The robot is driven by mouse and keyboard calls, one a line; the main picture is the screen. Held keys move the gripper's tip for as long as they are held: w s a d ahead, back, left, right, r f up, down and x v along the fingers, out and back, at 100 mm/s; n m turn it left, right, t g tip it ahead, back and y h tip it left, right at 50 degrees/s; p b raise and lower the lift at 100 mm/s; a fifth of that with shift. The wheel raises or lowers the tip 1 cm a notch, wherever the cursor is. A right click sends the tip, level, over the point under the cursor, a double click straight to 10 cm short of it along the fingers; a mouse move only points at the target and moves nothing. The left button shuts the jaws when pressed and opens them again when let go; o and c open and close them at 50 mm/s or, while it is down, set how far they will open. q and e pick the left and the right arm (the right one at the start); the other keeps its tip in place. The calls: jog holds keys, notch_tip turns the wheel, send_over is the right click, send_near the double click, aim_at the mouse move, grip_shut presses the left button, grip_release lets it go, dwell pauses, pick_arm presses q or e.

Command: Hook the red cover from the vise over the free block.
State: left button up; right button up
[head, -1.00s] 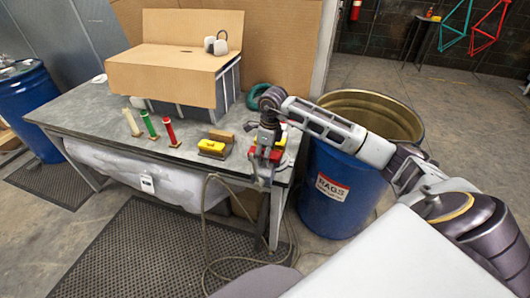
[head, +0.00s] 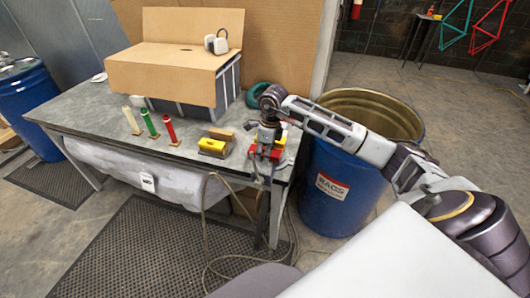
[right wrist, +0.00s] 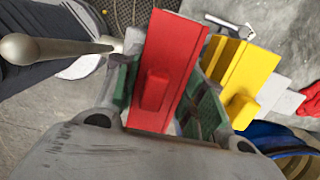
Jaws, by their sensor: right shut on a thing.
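My right gripper (head: 266,152) is at the right end of the workbench, over the vise, which it largely hides in the head view. In the right wrist view its green-padded fingers (right wrist: 165,95) are shut on the red cover (right wrist: 170,70), a flat piece with a raised rib. Red also shows under the gripper in the head view (head: 277,154). A yellow piece (right wrist: 245,75) is close beside the red cover. On the bench to the left, a yellow cover (head: 211,146) sits on a grey block, with a bare tan block (head: 223,134) just behind. My left gripper is out of view.
White, green and red upright tubes (head: 150,124) stand on the workbench (head: 90,98) further left. A cardboard-covered box (head: 170,75) is at the back. A blue drum (head: 335,205) stands right of the bench. A hose hangs in front. Bare bench lies around the blocks.

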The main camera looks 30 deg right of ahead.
jog(key=shift+r, duration=0.2)
jog(key=shift+r+p, duration=0.55)
jog(key=shift+r, duration=0.3)
notch_tip(320, 180, up, 6)
jog(key=p, duration=0.2)
jog(key=shift+f+p, duration=0.25)
jog(key=shift+p, duration=0.15)
notch_tip(320, 180, up, 10)
jog(key=shift+r, duration=0.2)
jog(key=shift+w+f, duration=0.1)
